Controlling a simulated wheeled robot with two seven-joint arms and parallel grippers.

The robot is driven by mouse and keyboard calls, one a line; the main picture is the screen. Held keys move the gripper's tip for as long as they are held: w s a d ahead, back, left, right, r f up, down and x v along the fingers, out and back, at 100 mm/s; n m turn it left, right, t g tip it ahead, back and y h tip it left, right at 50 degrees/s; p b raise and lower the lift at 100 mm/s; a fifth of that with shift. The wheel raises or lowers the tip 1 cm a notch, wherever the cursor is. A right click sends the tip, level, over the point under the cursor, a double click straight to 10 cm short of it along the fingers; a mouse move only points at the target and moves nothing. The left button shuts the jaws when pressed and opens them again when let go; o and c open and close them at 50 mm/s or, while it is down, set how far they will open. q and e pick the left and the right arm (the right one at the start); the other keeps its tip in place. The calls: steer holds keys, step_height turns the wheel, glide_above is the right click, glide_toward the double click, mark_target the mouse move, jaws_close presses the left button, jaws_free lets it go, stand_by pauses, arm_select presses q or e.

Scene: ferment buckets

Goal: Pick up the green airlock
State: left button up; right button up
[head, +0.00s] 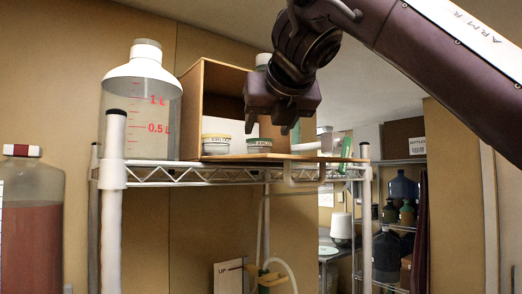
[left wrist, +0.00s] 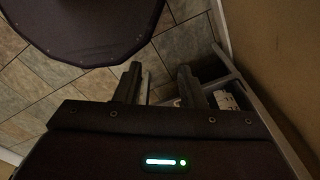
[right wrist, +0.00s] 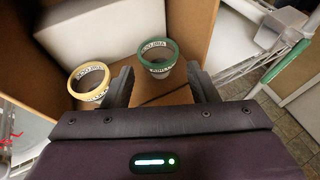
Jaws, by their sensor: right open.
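My right gripper (head: 267,124) is open, fingers pointing down, just above the green airlock. My left gripper (left wrist: 160,72) is open and empty, facing the floor.
The open brown box (head: 190,100) has walls behind and beside the airlocks. A clear jug (head: 140,105) with red marks stands left of it on the wire shelf (head: 220,176). A bucket of reddish liquid (head: 32,225) is at far left. Shelf posts stand at both ends.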

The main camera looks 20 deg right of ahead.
mark_target(262, 152)
steer(key=p+x, duration=0.1)
steer(key=x, duration=0.3)
steer(key=shift+w+a, duration=0.15)
steer(key=shift+w, duration=0.25)
steer(key=shift+w+f, duration=0.25)
steer(key=shift+w, duration=0.1)
steer(key=shift+s, duration=0.1)
steer(key=shift+c, duration=0.3)
steer(key=shift+s+r, duration=0.15)
steer(key=shift+s, duration=0.15)
steer(key=c, duration=0.5)
steer(key=shift+c, duration=0.8)
steer(key=shift+w, duration=0.1)
arm_select(q)
steer(key=shift+w+r, duration=0.65)
steer(key=shift+r, duration=0.15)
